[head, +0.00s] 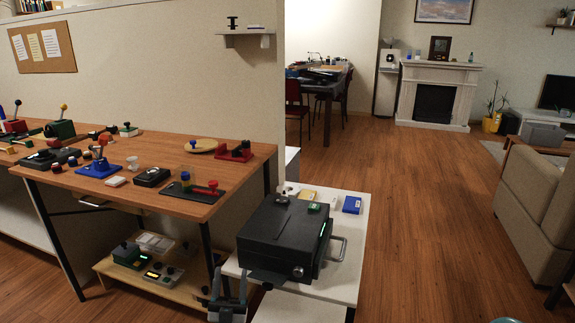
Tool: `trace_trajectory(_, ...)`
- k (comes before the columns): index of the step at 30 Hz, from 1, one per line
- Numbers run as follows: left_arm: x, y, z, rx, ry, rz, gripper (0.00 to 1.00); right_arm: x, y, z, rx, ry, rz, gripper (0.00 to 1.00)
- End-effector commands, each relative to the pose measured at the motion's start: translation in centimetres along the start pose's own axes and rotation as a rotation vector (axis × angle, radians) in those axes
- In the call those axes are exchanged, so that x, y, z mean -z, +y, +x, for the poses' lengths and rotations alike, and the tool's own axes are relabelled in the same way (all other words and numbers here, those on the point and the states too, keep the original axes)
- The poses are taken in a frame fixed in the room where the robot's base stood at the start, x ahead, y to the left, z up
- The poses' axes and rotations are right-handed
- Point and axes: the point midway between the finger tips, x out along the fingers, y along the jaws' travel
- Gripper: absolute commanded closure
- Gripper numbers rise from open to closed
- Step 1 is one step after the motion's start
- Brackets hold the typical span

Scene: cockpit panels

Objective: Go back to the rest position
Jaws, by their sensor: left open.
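My left gripper (229,284) shows at the bottom of the head view, left of centre. Its two dark fingers point up and stand apart, with nothing between them. It appears just in front of the white side table (345,283) and the low wooden shelf (150,284). It looks apart from the black box (283,232) on the side table, though the exact gap cannot be told. My right gripper is not in view.
A wooden workbench (235,172) with levers and switches stands at the left. The black box has a metal handle (338,250) on its right side. A beige sofa (538,195) is at the right. The wooden floor (420,220) between is clear.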

Motion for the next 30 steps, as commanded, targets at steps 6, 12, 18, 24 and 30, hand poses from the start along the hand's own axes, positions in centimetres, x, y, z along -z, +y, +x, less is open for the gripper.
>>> trace_trajectory(6, 1.5, -4.1, 10.4, 0.014, -0.443, -0.059, 0.42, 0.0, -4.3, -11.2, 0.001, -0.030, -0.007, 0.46)
trace_trajectory(12, 4.2, -4.5, 7.5, 0.025, -1.090, -0.207, 0.42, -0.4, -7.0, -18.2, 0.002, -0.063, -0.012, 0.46)
trace_trajectory(18, 14.3, -1.5, -4.8, 0.044, -1.791, -0.404, 0.42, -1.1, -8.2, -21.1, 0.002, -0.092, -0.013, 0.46)
trace_trajectory(24, 25.4, 1.5, -15.2, 0.056, -2.290, -0.548, 0.42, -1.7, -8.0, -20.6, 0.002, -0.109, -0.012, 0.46)
trace_trajectory(30, 32.1, 2.7, -19.0, 0.088, -2.577, -0.627, 0.42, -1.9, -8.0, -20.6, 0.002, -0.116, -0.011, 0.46)
